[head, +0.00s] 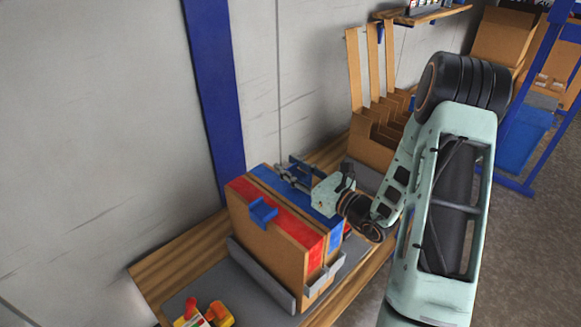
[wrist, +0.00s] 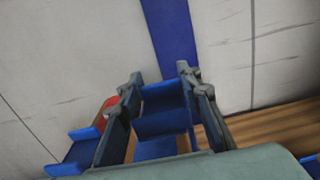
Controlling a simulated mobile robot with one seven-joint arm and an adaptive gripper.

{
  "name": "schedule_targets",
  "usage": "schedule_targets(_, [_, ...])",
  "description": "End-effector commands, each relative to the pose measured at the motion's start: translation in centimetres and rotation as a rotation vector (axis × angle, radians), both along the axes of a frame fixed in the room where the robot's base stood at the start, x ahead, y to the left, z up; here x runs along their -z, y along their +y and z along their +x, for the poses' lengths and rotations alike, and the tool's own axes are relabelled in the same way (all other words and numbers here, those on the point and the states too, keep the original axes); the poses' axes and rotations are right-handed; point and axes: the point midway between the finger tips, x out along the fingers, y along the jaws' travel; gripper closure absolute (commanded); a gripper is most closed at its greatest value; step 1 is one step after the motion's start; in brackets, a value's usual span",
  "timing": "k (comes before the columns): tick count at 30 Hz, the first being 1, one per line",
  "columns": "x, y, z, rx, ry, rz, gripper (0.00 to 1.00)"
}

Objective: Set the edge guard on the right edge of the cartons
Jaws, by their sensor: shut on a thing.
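Two upright cartons stand side by side, one with a red stripe (head: 285,222) and one with a blue stripe (head: 318,204). A blue edge guard (head: 262,212) sits on the outer top edge of the red-striped carton; it also shows at the left of the wrist view (wrist: 80,152). My gripper (head: 291,173) is at the far end of the blue-striped carton's top. In the wrist view its fingers are shut on a second blue edge guard (wrist: 162,125). I cannot tell whether this guard touches the carton; the fingers and wrist partly hide the contact.
The cartons stand in a grey holder (head: 262,275) on a wooden bench (head: 160,277). A red and yellow tool (head: 205,314) lies at the near end. A wooden divider rack (head: 372,140) stands beyond my gripper. A blue post (head: 213,90) rises along the wall behind.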

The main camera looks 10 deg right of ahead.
Motion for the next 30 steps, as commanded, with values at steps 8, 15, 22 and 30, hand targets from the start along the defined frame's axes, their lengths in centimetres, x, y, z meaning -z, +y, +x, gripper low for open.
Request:
schedule_targets(8, [0.9, 0.0, 0.0, 0.0, 0.0, 0.0, 0.92])
schedule_targets(15, [0.8, 0.0, 0.0, 0.0, 0.0, 0.0, 0.5])
schedule_targets(22, [0.8, 0.0, 0.0, 0.0, 0.0, 0.0, 0.5])
schedule_targets(30, [-0.9, 0.0, 0.0, 0.0, 0.0, 0.0, 0.5])
